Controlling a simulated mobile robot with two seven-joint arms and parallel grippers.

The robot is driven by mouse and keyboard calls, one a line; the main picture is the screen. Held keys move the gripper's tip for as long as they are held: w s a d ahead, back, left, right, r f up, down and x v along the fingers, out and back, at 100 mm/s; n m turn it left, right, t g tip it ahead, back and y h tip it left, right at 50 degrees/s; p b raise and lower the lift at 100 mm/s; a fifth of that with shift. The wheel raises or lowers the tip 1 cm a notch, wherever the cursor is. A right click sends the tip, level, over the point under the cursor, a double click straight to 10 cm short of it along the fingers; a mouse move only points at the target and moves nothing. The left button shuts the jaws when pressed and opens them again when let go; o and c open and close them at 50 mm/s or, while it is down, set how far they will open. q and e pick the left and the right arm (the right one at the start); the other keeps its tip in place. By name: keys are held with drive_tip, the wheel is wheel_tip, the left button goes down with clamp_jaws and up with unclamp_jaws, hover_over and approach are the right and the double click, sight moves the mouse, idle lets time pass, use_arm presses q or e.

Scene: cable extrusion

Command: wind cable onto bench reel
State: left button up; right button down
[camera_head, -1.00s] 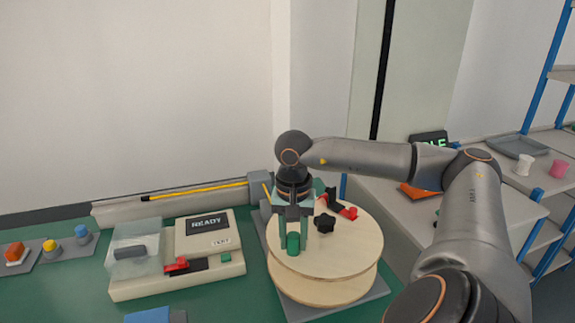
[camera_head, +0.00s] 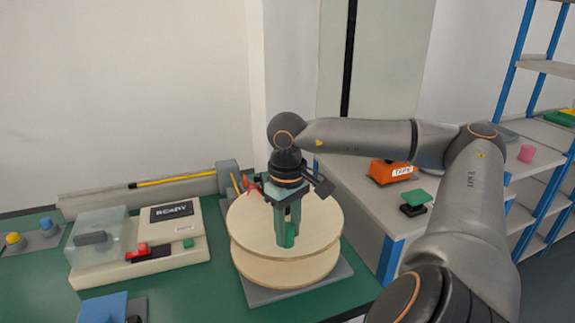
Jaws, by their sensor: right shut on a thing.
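The bench reel (camera_head: 248,224) has two pale wooden discs and stands on a grey base plate on the green bench. A green upright handle (camera_head: 287,240) stands on its top disc, near the front. My right gripper (camera_head: 288,222) points down over the disc and is shut on this handle. It hides the middle of the disc. A yellow cable (camera_head: 180,181) lies straight along a grey rail at the back. It leads toward a grey block (camera_head: 228,175) beside the reel. A small red part (camera_head: 250,186) shows at the reel's back left edge. My left gripper is out of view.
A tester (camera_head: 172,212) reading READY, with a clear cover, stands left of the reel. A blue block (camera_head: 103,307) lies at the front. On the grey side table are an orange device (camera_head: 391,172) and a green button (camera_head: 415,196).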

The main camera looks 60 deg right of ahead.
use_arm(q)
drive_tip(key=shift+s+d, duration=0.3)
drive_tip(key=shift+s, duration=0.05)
use_arm(e)
drive_tip(key=shift+s+d+n, duration=0.4)
drive_tip(key=shift+n, duration=0.2)
drive_tip(key=c, duration=0.5)
unclamp_jaws()
drive_tip(key=shift+c, duration=0.2)
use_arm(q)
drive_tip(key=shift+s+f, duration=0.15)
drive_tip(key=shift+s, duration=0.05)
use_arm(e)
wheel_tip(320, 180, up, 8)
drive_tip(key=p, duration=0.2)
drive_tip(key=shift+a+p, duration=0.1)
drive_tip(key=shift+p, duration=0.25)
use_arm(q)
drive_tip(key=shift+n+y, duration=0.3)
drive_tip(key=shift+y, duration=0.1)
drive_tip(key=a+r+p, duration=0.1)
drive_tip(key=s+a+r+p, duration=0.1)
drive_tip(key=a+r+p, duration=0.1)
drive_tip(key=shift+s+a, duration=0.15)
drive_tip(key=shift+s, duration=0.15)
use_arm(e)
wheel_tip(320, 180, up, 4)
drive_tip(key=shift+r, duration=0.25)
